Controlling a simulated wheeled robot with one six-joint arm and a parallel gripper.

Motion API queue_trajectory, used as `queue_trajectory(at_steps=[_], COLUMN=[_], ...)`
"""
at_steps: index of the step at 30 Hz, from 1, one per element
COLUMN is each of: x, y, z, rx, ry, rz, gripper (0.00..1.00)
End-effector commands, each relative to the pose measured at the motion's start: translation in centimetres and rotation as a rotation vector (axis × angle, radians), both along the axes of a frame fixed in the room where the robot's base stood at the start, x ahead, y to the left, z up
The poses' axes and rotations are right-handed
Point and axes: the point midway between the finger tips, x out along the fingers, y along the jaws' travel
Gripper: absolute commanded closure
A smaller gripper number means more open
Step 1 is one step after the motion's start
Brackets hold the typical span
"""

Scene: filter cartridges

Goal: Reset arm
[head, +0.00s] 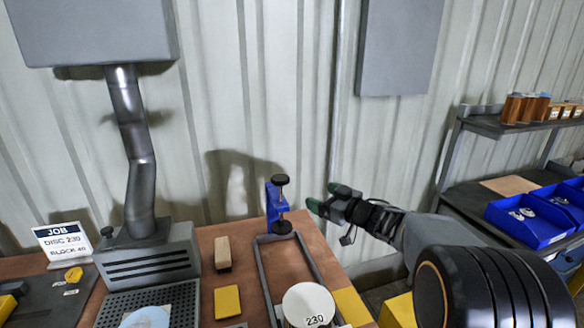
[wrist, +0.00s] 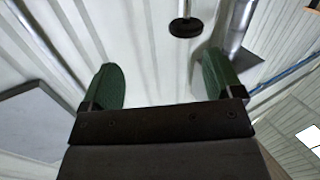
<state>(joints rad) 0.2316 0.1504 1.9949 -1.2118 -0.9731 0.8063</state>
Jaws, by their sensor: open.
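My gripper (head: 326,203) is raised over the right back part of the workbench (head: 350,303), just right of a blue clamp (head: 273,203) with black knobs. Its two green fingers are apart with nothing between them. In the wrist view my gripper (wrist: 160,88) also shows open and empty, with the corrugated wall behind it. A black round knob on a thin rod (wrist: 186,27) shows beyond the fingers. My arm reaches in from the right of the head view.
On the bench are a metal frame (head: 262,268), a white disc marked 230 (head: 309,304), a tan block (head: 222,252), a yellow pad (head: 227,301), a grey vented box (head: 150,262) with a duct, and a job sign (head: 62,242). Blue bins (head: 525,222) stand on right shelving.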

Motion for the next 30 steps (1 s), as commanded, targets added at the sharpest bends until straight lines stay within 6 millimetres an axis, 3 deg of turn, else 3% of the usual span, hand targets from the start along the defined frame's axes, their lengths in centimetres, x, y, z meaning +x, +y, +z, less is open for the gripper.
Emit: queue_trajectory(at_steps=[3, 5, 8, 12, 17, 22, 25, 30], x=[1.4, 1.2, -0.9, -6.6, -15.5, -24.1, -26.6, -27.2], y=[-3.8, -6.1, -9.2, -11.3, -9.6, -5.0, -3.0, -2.1], z=[-2.9, -4.3, -6.4, -9.3, -11.9, -12.7, -12.3, -11.0], rx=[-0.107, -0.17, -0.266, -0.369, -0.412, -0.373, -0.326, -0.305], ry=[0.069, 0.129, 0.276, 0.555, 0.918, 1.208, 1.249, 1.186], rz=[-0.243, -0.386, -0.595, -0.785, -0.829, -0.717, -0.669, -0.642], gripper=[0.14, 0.14, 0.14, 0.14, 0.14, 0.14, 0.14, 0.14])
